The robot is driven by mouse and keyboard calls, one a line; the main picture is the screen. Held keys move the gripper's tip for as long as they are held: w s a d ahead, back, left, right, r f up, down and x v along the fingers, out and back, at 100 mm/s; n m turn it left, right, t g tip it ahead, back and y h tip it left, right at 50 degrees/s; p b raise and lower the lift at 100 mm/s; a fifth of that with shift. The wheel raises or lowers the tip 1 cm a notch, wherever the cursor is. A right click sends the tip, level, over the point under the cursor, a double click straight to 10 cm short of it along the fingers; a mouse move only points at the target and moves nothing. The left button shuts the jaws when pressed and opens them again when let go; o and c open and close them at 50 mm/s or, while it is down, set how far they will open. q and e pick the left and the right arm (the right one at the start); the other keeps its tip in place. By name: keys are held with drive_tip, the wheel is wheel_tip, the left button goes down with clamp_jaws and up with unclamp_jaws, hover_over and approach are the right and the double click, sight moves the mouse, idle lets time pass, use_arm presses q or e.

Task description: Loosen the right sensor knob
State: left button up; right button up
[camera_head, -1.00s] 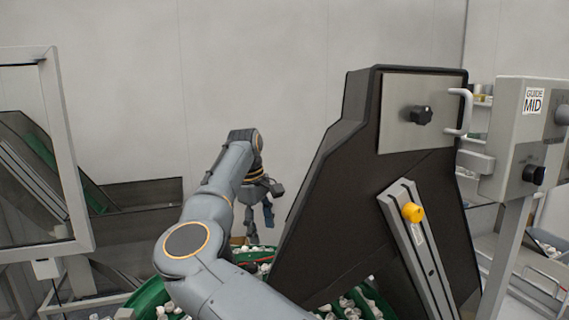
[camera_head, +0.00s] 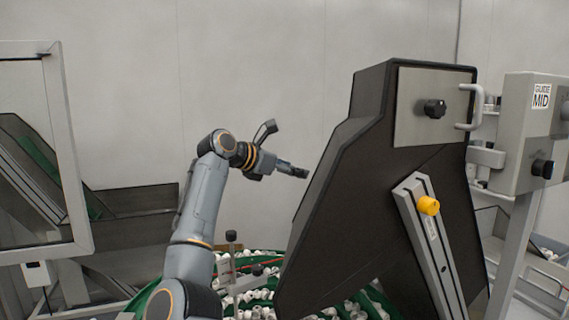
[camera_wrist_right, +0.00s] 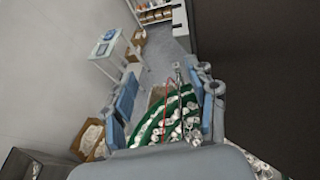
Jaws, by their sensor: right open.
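My right gripper (camera_head: 300,172) is raised beside the left edge of a dark housing (camera_head: 350,215), pointing right. In the right wrist view its two blue-grey fingers stand apart with nothing between them, so the gripper (camera_wrist_right: 167,105) is open and empty. The housing carries a black knob (camera_head: 435,108) on a metal plate and a yellow knob (camera_head: 428,206) on a slanted rail. Another black knob (camera_head: 542,168) is on the grey guide box at the right. I cannot tell which one is the right sensor knob. The gripper touches none of them. My left gripper is not in view.
A thin post with a dark top (camera_head: 231,237) stands by green trays (camera_head: 262,290) of white caps below my arm. A metal handle (camera_head: 475,106) sticks out at the housing's right. A framed panel (camera_head: 75,150) stands at the left. The space above my arm is free.

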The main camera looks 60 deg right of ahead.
drive_tip(key=shift+s+r+n+h, duration=0.15)
drive_tip(key=shift+r+n+h, duration=0.25)
drive_tip(key=shift+r, duration=0.3)
drive_tip(key=shift+s+r+n+h, duration=0.15)
drive_tip(key=shift+r+n+h, duration=0.2)
drive_tip(key=shift+r, duration=0.35)
